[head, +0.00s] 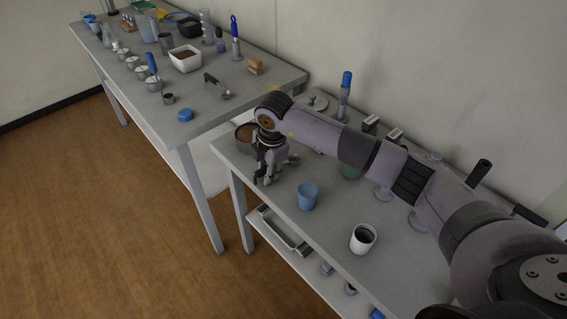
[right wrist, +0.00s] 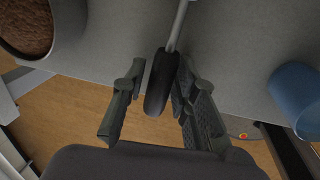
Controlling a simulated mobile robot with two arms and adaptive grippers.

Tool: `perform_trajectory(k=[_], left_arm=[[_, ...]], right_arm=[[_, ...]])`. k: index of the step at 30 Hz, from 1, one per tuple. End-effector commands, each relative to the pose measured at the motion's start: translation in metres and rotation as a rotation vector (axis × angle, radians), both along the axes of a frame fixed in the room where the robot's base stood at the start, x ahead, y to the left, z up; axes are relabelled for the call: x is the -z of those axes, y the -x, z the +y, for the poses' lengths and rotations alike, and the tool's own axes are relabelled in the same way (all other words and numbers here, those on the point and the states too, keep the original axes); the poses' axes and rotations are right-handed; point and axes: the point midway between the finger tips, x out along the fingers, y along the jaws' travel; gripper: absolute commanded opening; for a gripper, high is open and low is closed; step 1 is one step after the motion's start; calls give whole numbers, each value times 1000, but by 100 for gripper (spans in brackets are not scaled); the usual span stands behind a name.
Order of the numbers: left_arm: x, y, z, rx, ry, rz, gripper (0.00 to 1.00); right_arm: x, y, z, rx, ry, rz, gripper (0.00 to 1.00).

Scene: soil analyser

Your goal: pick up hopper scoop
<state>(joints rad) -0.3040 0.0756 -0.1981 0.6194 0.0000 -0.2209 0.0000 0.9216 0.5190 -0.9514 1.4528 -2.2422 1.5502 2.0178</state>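In the right wrist view, a scoop with a black handle (right wrist: 161,82) and a thin grey metal shaft (right wrist: 179,25) lies between the fingers of my right gripper (right wrist: 158,90). The handle is closer to the right-hand finger, and a gap shows on the left-hand side. The scoop's bowl is out of that view. In the head view, my right gripper (head: 267,177) points down at the left end of the near table, and the scoop is mostly hidden by it. My left gripper is not in view.
A pot of brown soil (head: 243,132) stands beside my right gripper, also in the right wrist view (right wrist: 27,22). A blue cup (head: 307,197) and a white cup (head: 362,238) stand on the near table. The far table (head: 210,118) holds many items.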

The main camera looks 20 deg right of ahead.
Motion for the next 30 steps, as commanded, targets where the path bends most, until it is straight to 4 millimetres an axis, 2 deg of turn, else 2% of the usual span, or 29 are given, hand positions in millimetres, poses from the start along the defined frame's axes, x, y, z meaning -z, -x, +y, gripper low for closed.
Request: perform_trajectory(k=[7,19,30], left_arm=[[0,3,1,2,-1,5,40],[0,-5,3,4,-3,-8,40],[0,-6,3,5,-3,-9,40]], right_arm=[[1,0,0,0,0,-1,26],[1,0,0,0,1,-1,0],[1,-1,0,0,0,-2,0]])
